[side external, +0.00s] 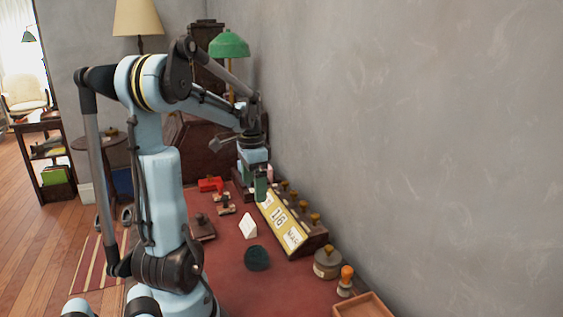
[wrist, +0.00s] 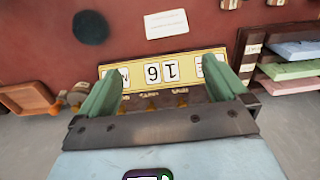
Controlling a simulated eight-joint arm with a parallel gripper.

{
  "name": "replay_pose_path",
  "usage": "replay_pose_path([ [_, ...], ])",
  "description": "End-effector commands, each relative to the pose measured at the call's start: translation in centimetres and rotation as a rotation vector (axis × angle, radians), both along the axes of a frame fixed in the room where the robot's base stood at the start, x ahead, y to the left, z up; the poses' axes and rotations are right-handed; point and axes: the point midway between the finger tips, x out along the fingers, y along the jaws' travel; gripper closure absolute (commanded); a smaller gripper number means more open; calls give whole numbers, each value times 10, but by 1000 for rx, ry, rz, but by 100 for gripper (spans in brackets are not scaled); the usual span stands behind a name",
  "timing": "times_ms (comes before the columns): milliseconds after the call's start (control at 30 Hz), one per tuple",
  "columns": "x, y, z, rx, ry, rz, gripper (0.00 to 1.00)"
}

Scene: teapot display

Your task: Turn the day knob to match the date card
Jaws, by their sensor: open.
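The calendar (side external: 281,222) is a dark wooden block with a yellow slanted face. Its middle window reads 16, and a right-hand month window seems to read MAR. Several brass knobs (side external: 304,206) line its top edge. In the wrist view the calendar (wrist: 140,74) appears upside down. The white date card (side external: 248,226) stands on the desk in front of it; its writing is too small to read, also in the wrist view (wrist: 166,24). My gripper (side external: 262,194) is open and empty above the calendar's far end. Its green fingers (wrist: 164,66) partly cover the outer windows.
A dark round pad (side external: 257,258) lies on the red desk top. A round brass-topped pot (side external: 327,263), an orange-handled stamp (side external: 347,274) and a wooden tray (side external: 362,306) stand at the near end. Stacked paper trays (wrist: 292,50) are beside the calendar. The wall rises close behind.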

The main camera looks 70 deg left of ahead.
Motion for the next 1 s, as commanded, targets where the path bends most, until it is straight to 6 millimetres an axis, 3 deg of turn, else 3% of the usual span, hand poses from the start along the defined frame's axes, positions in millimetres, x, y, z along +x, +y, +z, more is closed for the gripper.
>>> replay_pose_path([
  [133,-12,13,-5,-25,17,1,0],
  [600,-12,14,-64,-25,18,0,0],
  [867,-13,14,-77,-25,18,0,0],
  [1000,-15,16,-93,-25,18,1,0],
])
